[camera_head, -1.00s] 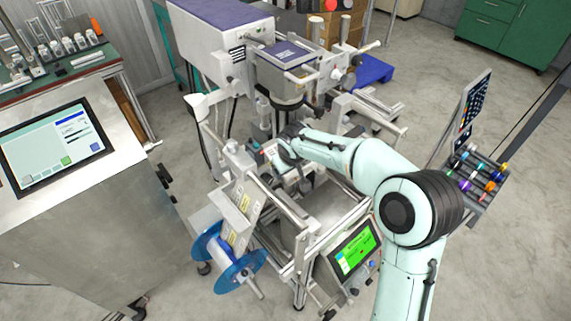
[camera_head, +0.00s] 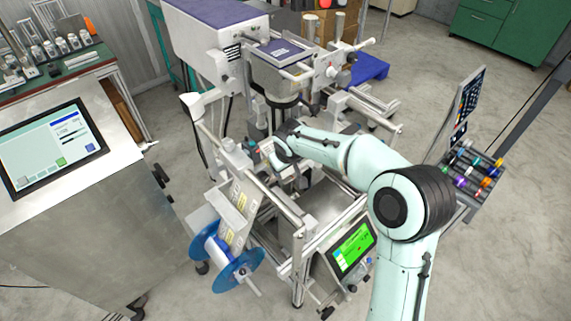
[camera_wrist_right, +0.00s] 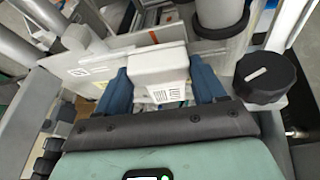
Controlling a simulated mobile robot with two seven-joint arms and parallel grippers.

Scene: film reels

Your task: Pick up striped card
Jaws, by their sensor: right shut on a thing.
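In the head view my right arm reaches over the film reel machine (camera_head: 325,205), and its gripper (camera_head: 264,152) is low among the rollers. In the right wrist view the two blue fingers of my right gripper (camera_wrist_right: 160,88) stand on either side of a white block (camera_wrist_right: 158,62) with small striped printed marks and are shut on it. The lower end of the block is hidden by the gripper. I cannot tell any separate striped card. My left gripper is not in view.
In the right wrist view a metal plate (camera_wrist_right: 105,68) stands close behind the block, and a black knob (camera_wrist_right: 265,77) is at the right. In the head view a blue film reel (camera_head: 228,262) and a green-lit screen (camera_head: 352,248) are near. A rack of coloured rolls (camera_head: 474,174) stands right.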

